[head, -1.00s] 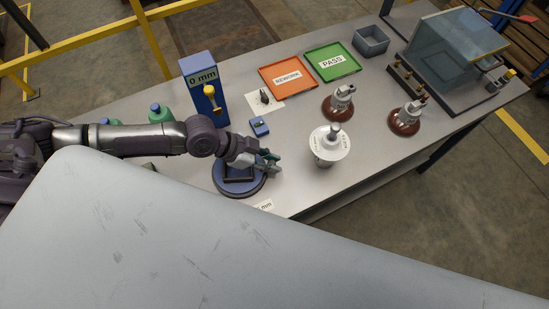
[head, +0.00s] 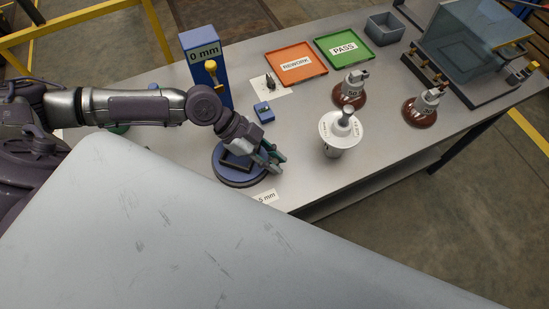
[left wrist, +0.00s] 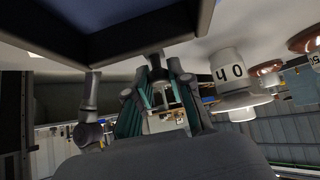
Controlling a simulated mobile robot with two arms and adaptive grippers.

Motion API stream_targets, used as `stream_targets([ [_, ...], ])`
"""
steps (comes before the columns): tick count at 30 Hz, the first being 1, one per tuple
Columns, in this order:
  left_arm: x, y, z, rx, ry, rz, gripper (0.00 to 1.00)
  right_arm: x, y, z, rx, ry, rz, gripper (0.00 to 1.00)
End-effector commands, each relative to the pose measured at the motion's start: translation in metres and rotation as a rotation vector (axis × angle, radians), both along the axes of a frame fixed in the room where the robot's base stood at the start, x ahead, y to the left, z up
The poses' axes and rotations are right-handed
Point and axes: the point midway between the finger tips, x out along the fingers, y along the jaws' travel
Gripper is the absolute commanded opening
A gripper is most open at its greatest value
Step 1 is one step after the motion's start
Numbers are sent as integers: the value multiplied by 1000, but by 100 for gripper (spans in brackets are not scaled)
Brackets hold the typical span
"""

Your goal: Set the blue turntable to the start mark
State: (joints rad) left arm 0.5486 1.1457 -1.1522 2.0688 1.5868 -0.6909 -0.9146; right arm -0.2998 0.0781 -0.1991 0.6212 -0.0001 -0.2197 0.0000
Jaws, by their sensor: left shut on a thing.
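The blue turntable (head: 232,180) sits near the front edge of the bench, left of centre. A dark square frame (head: 233,162) is on its top. My left gripper (head: 272,158) reaches in from the left and is low at the turntable's right side, shut on part of it. The exact gripped part is hidden by the fingers. In the left wrist view the turntable's dark frame (left wrist: 130,45) fills the top, and a short post comes down to the gripper (left wrist: 165,95). I cannot make out the start mark. My right gripper is out of view.
Two brown-based insulators (head: 350,92) (head: 422,108) stand farther right. Behind are a blue 0 mm gauge (head: 207,75), an orange rework tray (head: 297,62) and a green pass tray (head: 345,46). A grey panel covers the foreground.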

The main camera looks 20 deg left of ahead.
Motion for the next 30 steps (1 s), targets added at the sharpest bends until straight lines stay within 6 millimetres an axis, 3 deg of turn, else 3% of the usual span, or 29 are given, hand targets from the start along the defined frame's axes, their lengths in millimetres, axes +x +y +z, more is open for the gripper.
stream_targets([
  [5, -1, 0, -1, 1, 4, -1, 0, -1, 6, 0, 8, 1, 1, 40],
  [6, -1, 0, -1, 1, 4, -1, 27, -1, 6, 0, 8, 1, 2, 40],
  [10, -1, 0, -1, 0, 2, 1, 47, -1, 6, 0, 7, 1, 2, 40],
  [20, 0, 2, 1, 1, 1, 2, 47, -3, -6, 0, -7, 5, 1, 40],
  [30, -4, 44, 41, 5, 1, 5, 47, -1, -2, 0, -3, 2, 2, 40],
])
